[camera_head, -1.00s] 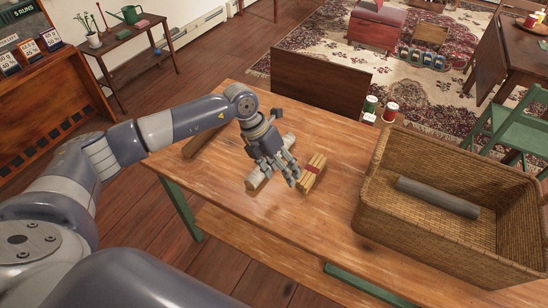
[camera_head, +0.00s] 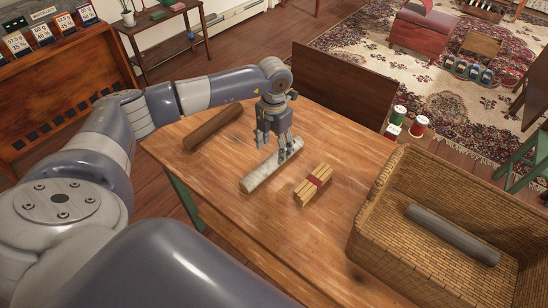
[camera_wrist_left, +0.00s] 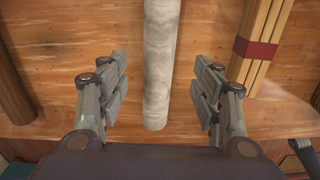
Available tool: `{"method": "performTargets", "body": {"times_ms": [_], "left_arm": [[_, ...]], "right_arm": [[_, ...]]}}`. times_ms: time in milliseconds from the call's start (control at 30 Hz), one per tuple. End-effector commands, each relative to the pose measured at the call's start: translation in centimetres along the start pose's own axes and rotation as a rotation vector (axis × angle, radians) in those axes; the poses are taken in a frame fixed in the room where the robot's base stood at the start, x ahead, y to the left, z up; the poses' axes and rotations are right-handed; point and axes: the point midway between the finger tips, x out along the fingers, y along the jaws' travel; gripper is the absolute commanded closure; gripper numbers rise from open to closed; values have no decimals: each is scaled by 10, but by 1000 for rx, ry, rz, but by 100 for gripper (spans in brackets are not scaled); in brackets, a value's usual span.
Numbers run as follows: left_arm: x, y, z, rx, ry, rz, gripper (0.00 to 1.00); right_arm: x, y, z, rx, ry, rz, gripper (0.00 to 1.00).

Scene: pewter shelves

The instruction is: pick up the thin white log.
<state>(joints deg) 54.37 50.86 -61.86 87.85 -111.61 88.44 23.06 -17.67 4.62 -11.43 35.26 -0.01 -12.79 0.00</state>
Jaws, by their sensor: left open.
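The thin white log (camera_head: 265,172) lies on the wooden table, between a brown log and a bundle of sticks. My left gripper (camera_head: 273,150) is above the log's far half, pointing down. In the left wrist view, the white log (camera_wrist_left: 159,70) runs between the two open fingers (camera_wrist_left: 162,92), with a gap on each side. The fingers hold nothing. I cannot tell exactly how high the fingertips are above the table. My right gripper does not show.
A brown log (camera_head: 213,127) lies to the left. A bundle of sticks with a red band (camera_head: 313,185) lies close on the right. A wicker basket (camera_head: 365,222) holding a grey log (camera_head: 450,234) stands farther right. The table's front part (camera_head: 275,235) is bare.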

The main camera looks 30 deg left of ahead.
Motion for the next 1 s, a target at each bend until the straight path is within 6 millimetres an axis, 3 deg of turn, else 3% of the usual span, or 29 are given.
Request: {"method": "performTargets", "body": {"times_ms": [33, 167, 533, 833, 1000], "left_arm": [[10, 0, 0, 1, 0, -1, 40], [16, 0, 0, 0, -1, -1, 40], [61, 2, -2, 0, -1, -2, 40], [64, 2, -2, 0, -1, -2, 40], [64, 2, -2, 0, -1, -2, 77]], "right_arm": [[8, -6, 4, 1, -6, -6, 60], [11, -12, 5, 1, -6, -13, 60], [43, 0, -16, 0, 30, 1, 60], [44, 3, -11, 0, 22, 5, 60], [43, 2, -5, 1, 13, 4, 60]]}}
